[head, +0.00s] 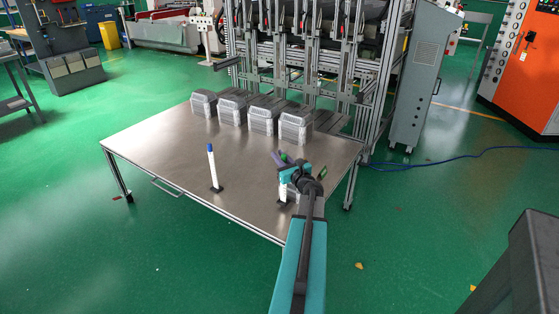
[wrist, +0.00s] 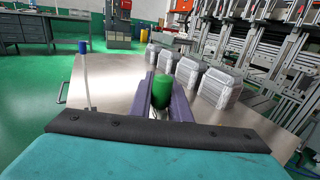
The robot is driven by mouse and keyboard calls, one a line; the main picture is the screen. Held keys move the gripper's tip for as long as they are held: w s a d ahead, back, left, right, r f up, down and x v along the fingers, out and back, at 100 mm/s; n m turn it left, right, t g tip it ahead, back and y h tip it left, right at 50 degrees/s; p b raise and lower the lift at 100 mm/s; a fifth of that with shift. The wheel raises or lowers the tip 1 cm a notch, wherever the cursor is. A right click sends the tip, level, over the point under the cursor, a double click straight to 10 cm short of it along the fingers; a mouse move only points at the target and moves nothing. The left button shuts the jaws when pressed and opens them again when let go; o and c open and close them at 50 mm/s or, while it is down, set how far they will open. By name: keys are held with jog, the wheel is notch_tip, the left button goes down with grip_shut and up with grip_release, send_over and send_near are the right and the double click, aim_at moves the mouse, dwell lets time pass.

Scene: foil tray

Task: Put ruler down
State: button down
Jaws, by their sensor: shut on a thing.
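My gripper (head: 284,158) is over the right front of the metal table (head: 165,160). In the wrist view its purple fingers are shut around a green cylindrical top (wrist: 161,92). In the head view a white upright post (head: 283,190) shows below the gripper and seems to belong to this green top. I cannot tell whether its lower end touches the table. A similar white post with a blue top (head: 212,166) stands upright on a dark base to the left, apart from my gripper. No flat ruler shows; the held post may be the ruler.
Several silver foil trays (head: 296,126) stand in a row along the table's back edge. A metal frame machine (head: 300,50) rises behind them. The table's left and middle are mostly clear. A grey cabinet (head: 418,75) stands at the back right.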

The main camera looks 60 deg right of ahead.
jog(key=shift+f, duration=0.95)
jog(key=c, duration=1.7)
grip_release()
jog(key=shift+o, duration=0.2)
jog(key=shift+r, duration=0.2)
jog(key=b+v, duration=0.1)
jog(key=v, duration=1.1)
jog(key=shift+b, duration=0.4)
jog(key=shift+a, duration=0.1)
